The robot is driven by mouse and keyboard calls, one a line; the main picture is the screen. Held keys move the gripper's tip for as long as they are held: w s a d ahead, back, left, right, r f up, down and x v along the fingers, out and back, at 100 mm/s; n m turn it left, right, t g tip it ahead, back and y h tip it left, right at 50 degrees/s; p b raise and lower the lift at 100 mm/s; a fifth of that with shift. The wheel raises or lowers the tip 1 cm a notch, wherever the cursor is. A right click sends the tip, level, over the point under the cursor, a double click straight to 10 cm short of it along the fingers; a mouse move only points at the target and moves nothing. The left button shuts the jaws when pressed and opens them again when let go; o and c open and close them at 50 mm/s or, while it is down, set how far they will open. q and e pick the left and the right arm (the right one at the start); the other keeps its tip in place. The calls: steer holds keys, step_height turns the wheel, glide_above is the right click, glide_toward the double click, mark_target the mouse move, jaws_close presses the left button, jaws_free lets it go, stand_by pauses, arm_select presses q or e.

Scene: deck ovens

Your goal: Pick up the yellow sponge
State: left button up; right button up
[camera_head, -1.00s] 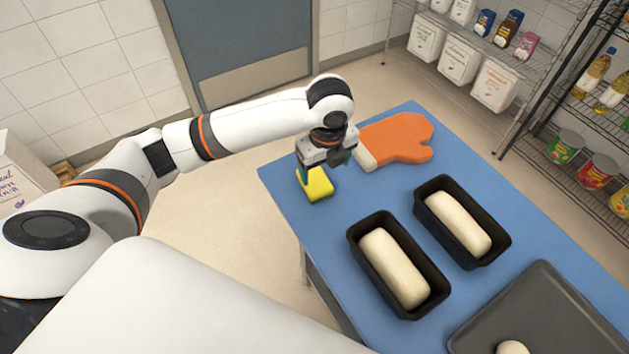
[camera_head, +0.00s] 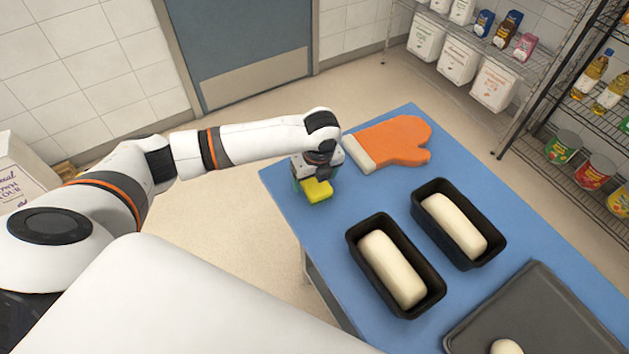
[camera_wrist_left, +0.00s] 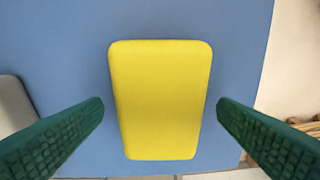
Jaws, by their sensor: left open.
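The yellow sponge (camera_head: 317,191) lies flat on the blue table, near its far left corner. In the left wrist view the sponge (camera_wrist_left: 160,100) is in the middle, between the two green fingers, with a gap of blue on each side. My left gripper (camera_head: 315,185) is open right over the sponge and hides part of it in the head view. In the left wrist view the gripper (camera_wrist_left: 160,112) holds nothing, and its fingertips are apart from the sponge. My right gripper is not in view.
An orange oven mitt (camera_head: 396,141) with a pale cuff lies just right of my left gripper. Two black loaf pans (camera_head: 436,289) (camera_head: 487,256) with dough stand nearer. A dark tray (camera_head: 555,310) is at the lower right. The table edge is close to the sponge's left.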

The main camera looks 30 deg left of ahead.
mark_target(315, 180)
arm_select(q)
steer(key=shift+a+f, duration=0.1)
steer(key=shift+f, duration=0.65)
steer(key=c, duration=1.1)
steer(key=shift+o, duration=0.2)
steer(key=shift+r, duration=0.1)
step_height(315, 180, up, 10)
steer(key=shift+f+b, duration=0.1)
steer(key=shift+b, duration=0.6)
